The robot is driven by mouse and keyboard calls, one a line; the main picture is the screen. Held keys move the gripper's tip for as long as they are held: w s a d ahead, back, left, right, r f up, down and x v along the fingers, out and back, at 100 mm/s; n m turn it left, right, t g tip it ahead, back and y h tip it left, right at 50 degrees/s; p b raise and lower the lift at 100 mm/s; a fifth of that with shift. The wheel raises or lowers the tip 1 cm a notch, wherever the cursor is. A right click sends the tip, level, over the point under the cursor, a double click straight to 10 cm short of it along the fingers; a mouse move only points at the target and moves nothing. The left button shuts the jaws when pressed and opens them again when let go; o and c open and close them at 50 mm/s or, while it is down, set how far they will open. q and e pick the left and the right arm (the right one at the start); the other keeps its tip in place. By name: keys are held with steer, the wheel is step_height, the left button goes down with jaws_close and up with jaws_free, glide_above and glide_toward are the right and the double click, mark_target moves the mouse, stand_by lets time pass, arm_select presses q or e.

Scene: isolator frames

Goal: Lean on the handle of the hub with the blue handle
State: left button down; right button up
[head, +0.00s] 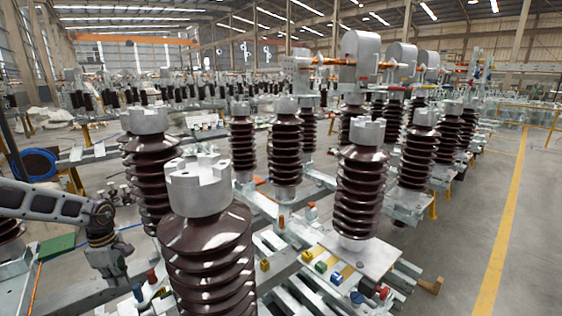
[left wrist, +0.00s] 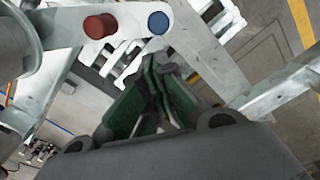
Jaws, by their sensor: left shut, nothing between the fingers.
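In the left wrist view a blue round handle (left wrist: 158,23) sits on pale metal at the top, beside a red one (left wrist: 100,26). My left gripper (left wrist: 160,62) has green finger pads with the tips together. Nothing is between them, and the tips are apart from the blue handle in the picture. In the head view my left gripper (head: 118,278) points down at lower left, near a blue handle (head: 137,292) and a red handle (head: 152,277). Another blue handle (head: 357,298) is at lower right, beside a red one (head: 383,292). My right gripper is out of view.
Large brown ribbed insulators stand close by; the nearest (head: 207,250) rises just right of my left gripper. Yellow (head: 307,256) and green (head: 321,267) small parts lie on the metal frame. The floor at right, by the yellow line (head: 508,220), is clear.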

arm_select(q)
steer(key=shift+r+p, duration=0.75)
steer(key=shift+r, duration=2.15)
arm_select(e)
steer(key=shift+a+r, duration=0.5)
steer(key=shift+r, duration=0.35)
